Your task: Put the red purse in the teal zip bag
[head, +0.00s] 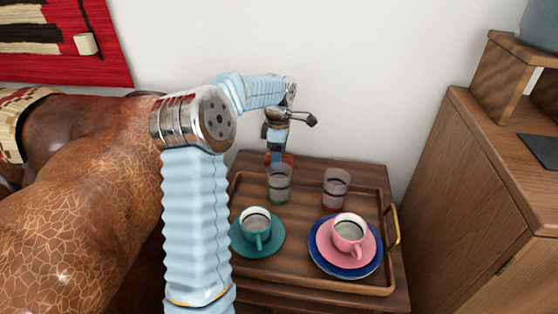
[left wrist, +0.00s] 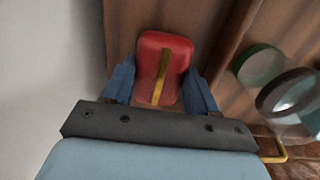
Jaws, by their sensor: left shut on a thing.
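The red purse (left wrist: 180,52) has a gold strip down its middle in the left wrist view. My left gripper (left wrist: 160,88) is shut on it, with a blue finger on either side. In the head view the left gripper (head: 277,150) points down at the back of the small table, behind a glass. A bit of the red purse (head: 288,158) shows there between the fingers. I cannot tell whether the purse touches the tabletop. No teal zip bag is in view. My right gripper is not in view.
A wooden tray (head: 345,284) holds a green-based glass (head: 279,186), a red-based glass (head: 336,190), a teal cup (head: 256,222) on its saucer and a pink cup (head: 348,232) on stacked plates. A brown leather seat (head: 80,190) is left, a wooden cabinet (head: 480,190) right.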

